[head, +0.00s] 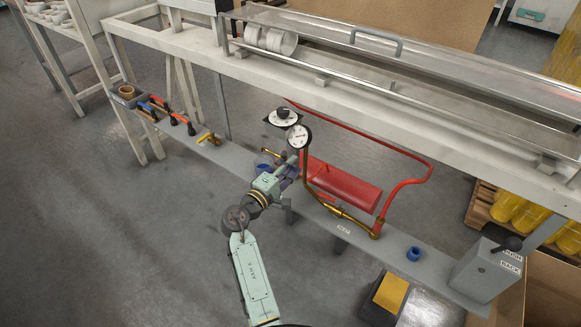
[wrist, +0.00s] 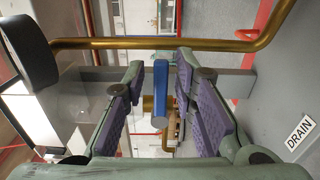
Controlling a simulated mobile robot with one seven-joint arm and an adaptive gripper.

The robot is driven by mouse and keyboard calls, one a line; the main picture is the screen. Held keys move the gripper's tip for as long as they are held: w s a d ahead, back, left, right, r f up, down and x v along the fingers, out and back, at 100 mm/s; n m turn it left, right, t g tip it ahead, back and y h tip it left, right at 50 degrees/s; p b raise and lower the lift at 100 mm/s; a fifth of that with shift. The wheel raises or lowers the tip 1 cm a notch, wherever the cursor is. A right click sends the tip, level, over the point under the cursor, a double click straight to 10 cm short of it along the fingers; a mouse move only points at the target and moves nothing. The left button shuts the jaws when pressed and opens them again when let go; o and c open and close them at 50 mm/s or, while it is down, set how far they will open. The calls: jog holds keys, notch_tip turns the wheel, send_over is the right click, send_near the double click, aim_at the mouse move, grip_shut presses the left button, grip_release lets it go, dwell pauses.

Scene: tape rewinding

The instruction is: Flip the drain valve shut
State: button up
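A blue valve handle (wrist: 158,92) shows in the wrist view as a narrow upright bar with brass fittings (wrist: 172,130) behind it. My gripper (wrist: 160,88) is open, its two purple-padded fingers on either side of the handle. A small gap shows between the handle and each pad, so the fingers look apart from it. A white DRAIN label (wrist: 300,132) is on the grey surface at the right. In the head view my gripper (head: 290,172) is at the bench rail beside the red tank; the handle there is mostly hidden by my gripper.
A brass pipe (wrist: 190,44) crosses above the fingers in the wrist view. In the head view, a red tank (head: 340,184), a pressure gauge (head: 299,137) and red tubing (head: 420,160) stand close by. Several tools (head: 165,110) lie left on the grey rail (head: 225,155).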

dwell(0.3)
jog(key=v, duration=1.2)
